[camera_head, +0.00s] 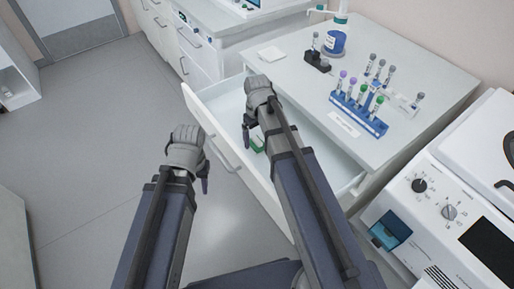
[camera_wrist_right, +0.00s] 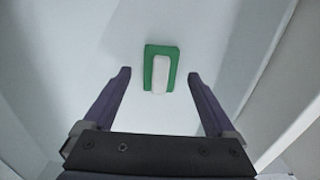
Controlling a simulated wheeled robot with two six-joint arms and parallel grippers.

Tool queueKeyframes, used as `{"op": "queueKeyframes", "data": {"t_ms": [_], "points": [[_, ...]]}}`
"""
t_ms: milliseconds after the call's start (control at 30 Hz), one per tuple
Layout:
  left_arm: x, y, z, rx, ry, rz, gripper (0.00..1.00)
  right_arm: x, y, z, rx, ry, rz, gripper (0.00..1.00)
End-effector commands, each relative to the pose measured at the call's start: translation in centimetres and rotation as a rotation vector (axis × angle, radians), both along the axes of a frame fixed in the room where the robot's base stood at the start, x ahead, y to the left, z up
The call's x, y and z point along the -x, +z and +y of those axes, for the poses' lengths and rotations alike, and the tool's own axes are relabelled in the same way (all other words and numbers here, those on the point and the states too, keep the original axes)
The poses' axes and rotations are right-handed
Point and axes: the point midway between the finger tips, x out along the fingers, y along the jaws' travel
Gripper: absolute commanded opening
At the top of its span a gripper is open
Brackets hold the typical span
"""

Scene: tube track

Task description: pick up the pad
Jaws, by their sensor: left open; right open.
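A green pad with a white block or strip on top (camera_wrist_right: 161,69) lies on the drawer floor. In the head view a green part of it (camera_head: 257,144) shows beside my right forearm, which hides the rest. My right gripper (camera_head: 247,138) is over the open drawer, pointing down. In the right wrist view its two fingers (camera_wrist_right: 159,74) are apart, with the pad beyond and between the tips and nothing held. My left gripper (camera_head: 205,186) is outside the drawer, left of its front, over the floor, with its fingers mostly hidden.
The white drawer (camera_head: 224,146) is pulled out, its walls around my right gripper. On the counter stand a blue rack (camera_head: 357,114) with several capped tubes, a black holder (camera_head: 317,62), a blue-labelled jar (camera_head: 334,44) and a flat white square (camera_head: 271,54). A machine (camera_head: 450,210) is at right.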

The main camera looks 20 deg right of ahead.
Motion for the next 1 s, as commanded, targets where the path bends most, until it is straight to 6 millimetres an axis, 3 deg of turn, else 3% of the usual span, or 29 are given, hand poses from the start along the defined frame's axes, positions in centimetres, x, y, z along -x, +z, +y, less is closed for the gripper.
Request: {"op": "queueKeyframes", "data": {"t_ms": [33, 100, 400, 1000], "points": [[0.0, -1.32, 0.0, 0.0, 0.0, 0.0, 0.45, -0.01, -1.31, 0.0, 0.0, 0.0, 0.0, 0.91], [0.0, -1.79, 0.0, 0.0, 0.0, 0.0, 0.45, -0.01, -1.79, 0.01, 0.0, 0.0, 0.0, 0.91], [0.0, -1.69, 0.0, 0.0, 0.0, 0.0, 0.45, 0.0, -1.69, 0.02, 0.0, 0.0, 0.0, 0.9], [0.0, -1.7, 0.0, 0.0, 0.0, 0.0, 0.45, -0.02, -1.7, 0.02, 0.0, 0.0, 0.0, 0.23]]}}
